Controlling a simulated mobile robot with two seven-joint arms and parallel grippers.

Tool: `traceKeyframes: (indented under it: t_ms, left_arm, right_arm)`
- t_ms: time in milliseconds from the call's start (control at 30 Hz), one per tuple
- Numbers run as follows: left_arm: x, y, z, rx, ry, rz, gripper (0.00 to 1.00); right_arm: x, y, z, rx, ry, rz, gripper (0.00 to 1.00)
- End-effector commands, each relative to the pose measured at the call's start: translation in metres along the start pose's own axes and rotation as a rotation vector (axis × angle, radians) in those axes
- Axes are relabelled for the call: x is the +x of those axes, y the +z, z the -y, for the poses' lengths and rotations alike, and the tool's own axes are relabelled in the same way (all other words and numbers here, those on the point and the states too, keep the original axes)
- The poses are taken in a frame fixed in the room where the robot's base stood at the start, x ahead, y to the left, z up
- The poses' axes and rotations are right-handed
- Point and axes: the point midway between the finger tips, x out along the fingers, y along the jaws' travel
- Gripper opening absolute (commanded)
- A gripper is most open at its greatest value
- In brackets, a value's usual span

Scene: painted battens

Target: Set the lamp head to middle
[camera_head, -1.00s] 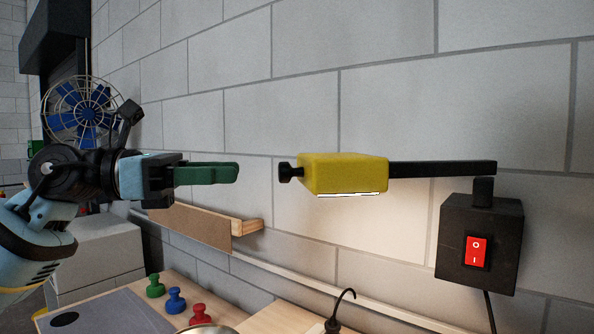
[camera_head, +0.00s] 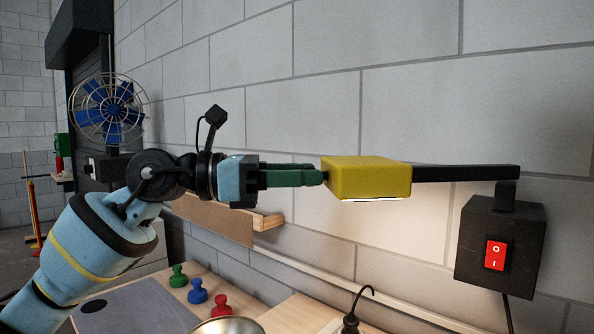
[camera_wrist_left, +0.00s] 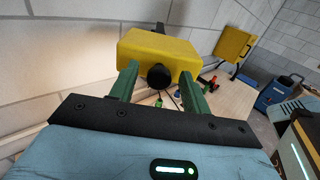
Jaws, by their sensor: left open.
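The yellow lamp head (camera_head: 368,178) sits on a black arm (camera_head: 465,173) that runs right to a black wall box with a red switch (camera_head: 496,255). Its lit underside glows on the wall below. My left gripper (camera_head: 322,177) is at the lamp head's left end, its green fingers pointing right. In the left wrist view the lamp head (camera_wrist_left: 160,50) is straight ahead, with its round black knob (camera_wrist_left: 159,77) between the two open fingers (camera_wrist_left: 158,82). I cannot tell whether the fingers touch the knob. My right gripper is out of view.
A wooden ledge (camera_head: 268,222) is on the wall behind my left arm. Below are green (camera_head: 178,276), blue (camera_head: 198,291) and red (camera_head: 220,306) knobbed pieces, a metal bowl (camera_head: 228,326) and a black hook (camera_head: 356,308). A caged fan (camera_head: 108,108) stands far left.

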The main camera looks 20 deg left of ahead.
Motion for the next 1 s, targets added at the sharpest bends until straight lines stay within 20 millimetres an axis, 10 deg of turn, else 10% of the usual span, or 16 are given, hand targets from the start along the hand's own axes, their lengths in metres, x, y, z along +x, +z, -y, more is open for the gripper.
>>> traceKeyframes:
  t_ms: [200, 567, 1000]
  left_arm:
    - [0.0, -0.001, 0.0, -0.001, 0.0, 0.0, 0.46]
    - [0.0, -0.001, 0.0, -0.001, 0.0, -0.001, 0.0]
    - [0.002, 0.0, -0.001, 0.0, 0.001, -0.001, 0.0]
  right_arm:
    - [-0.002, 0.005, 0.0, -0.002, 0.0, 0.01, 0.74]
    - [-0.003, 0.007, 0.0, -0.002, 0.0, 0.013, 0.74]
    - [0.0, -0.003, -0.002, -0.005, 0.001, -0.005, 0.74]
